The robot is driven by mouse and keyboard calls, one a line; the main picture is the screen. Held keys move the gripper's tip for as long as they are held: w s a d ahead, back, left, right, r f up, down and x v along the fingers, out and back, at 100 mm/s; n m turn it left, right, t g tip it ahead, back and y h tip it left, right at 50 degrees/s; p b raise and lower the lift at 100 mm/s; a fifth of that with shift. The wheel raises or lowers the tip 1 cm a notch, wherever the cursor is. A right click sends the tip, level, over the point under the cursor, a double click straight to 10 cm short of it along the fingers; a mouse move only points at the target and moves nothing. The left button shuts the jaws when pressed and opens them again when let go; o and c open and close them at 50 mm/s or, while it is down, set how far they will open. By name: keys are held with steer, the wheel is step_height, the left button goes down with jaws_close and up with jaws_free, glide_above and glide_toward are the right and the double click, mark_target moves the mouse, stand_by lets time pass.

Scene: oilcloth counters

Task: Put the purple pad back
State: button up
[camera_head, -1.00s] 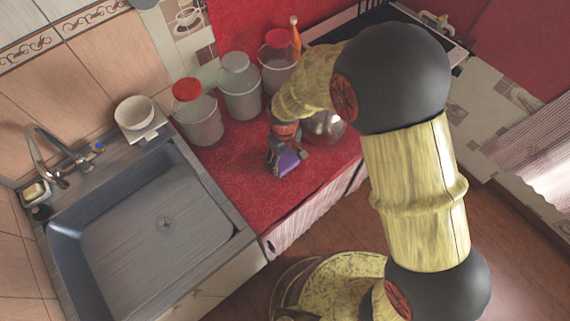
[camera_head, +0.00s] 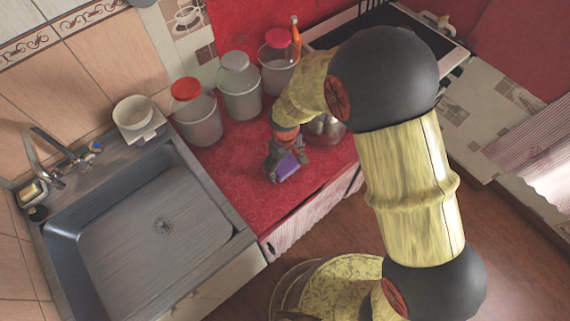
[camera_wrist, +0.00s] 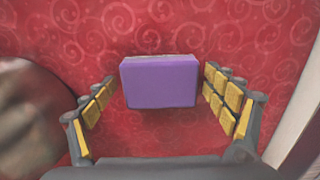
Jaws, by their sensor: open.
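The purple pad (camera_wrist: 160,82) is a small block with a grey layer along its far edge. It lies on the red patterned counter and also shows in the head view (camera_head: 286,166), partly covered by my gripper. My gripper (camera_wrist: 166,97) is open, with one yellow-padded finger on each side of the pad. A gap shows between the pad and each finger, wider on the left. In the head view my gripper (camera_head: 285,162) points down over the counter near its front edge. I cannot tell how far the fingertips are above the counter.
A steel sink (camera_head: 155,225) lies to the left, with a white bowl (camera_head: 133,113) on its back ledge and a sponge (camera_head: 33,191) in the left corner. Several lidded jars (camera_head: 239,88) line the wall. A metal pot (camera_head: 325,130) stands close beside my gripper.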

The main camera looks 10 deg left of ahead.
mark_target(285, 164)
step_height(285, 164, up, 12)
steer(key=p, duration=0.3)
steer(key=shift+r, duration=0.15)
